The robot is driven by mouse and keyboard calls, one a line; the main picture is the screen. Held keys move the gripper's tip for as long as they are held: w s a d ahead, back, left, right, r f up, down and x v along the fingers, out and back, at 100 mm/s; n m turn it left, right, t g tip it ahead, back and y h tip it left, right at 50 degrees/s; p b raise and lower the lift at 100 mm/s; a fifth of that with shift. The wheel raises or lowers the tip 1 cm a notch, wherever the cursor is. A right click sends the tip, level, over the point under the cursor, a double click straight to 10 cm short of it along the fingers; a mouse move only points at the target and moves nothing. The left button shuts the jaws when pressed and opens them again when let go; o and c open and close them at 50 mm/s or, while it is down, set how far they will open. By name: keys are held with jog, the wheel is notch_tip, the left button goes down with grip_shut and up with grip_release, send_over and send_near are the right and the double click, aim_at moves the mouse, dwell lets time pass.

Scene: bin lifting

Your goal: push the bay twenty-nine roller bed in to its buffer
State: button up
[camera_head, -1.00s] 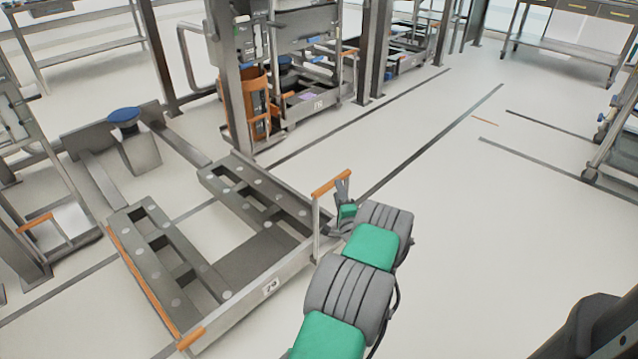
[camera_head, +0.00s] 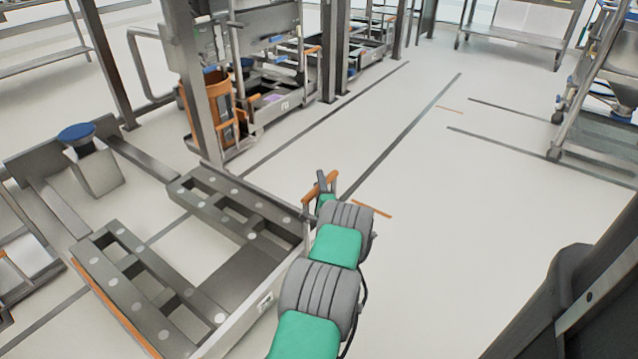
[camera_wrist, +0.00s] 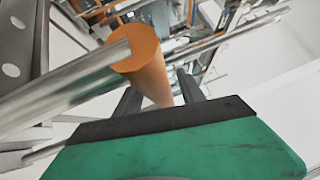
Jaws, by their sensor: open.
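The bay twenty-nine roller bed (camera_head: 215,325) is a grey two-part frame with round rollers and a number plate, at lower left in the head view. Its upright orange-topped handle (camera_head: 318,187) stands at its right corner. The blue-capped buffer (camera_head: 77,132) stands at the rear of the bay, with a visible gap between it and the bed. My gripper (camera_head: 327,195) is at the handle. In the wrist view my gripper's fingers (camera_wrist: 160,95) are apart, with the orange handle grip (camera_wrist: 145,58) showing between them. I cannot tell whether they touch it.
A grey post (camera_head: 200,90) and a neighbouring bay with an orange bin (camera_head: 217,98) stand beyond the bed. A wheeled rack (camera_head: 590,110) is at right. The floor (camera_head: 450,220) right of the bed is clear, with dark lines and orange marks.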

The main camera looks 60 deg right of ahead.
jog(key=shift+w+d+r, duration=0.1)
jog(key=shift+w+d, duration=0.2)
jog(key=shift+d, duration=0.2)
grip_shut()
dwell(1.1)
